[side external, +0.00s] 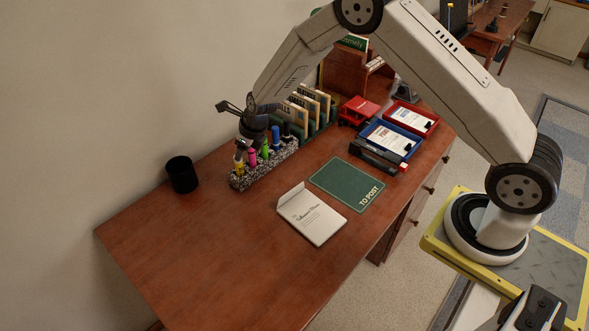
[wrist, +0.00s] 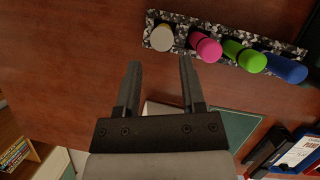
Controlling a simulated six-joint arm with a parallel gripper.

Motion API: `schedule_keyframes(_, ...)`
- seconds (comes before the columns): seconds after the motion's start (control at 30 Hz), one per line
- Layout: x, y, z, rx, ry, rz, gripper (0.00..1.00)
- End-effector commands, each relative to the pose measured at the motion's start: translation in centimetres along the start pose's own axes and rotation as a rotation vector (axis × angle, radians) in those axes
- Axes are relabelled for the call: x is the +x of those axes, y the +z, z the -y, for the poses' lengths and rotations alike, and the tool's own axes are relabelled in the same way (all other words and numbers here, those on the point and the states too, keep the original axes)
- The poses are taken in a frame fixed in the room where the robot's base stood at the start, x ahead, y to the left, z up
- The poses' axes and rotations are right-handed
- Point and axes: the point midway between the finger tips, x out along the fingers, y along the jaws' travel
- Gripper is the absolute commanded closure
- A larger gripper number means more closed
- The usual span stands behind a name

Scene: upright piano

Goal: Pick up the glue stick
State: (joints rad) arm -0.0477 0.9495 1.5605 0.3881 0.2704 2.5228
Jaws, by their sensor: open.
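A speckled black-and-white holder (wrist: 210,54) carries a row of upright sticks: one with a cream top (wrist: 161,38), then a pink one (wrist: 206,47), a green one (wrist: 245,56) and a blue one (wrist: 285,68). In the side view the end stick of the row is yellow (side external: 239,166). No label shows, so I cannot tell for sure which is the glue stick. My gripper (wrist: 160,64) is open and empty. In the wrist view the cream-topped stick appears just beyond the gap between its fingertips. In the side view the arm's end hangs over the holder's near end and hides part of it.
A black cup (side external: 182,175) stands left of the holder. The desk's front left is clear.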

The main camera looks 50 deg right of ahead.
Motion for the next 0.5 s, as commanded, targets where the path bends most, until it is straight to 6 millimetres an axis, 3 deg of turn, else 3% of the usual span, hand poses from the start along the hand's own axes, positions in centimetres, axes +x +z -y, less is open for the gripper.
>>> schedule_keyframes(0.5,2.5,0.0,0.0,-0.003,0.0,0.0,0.49)
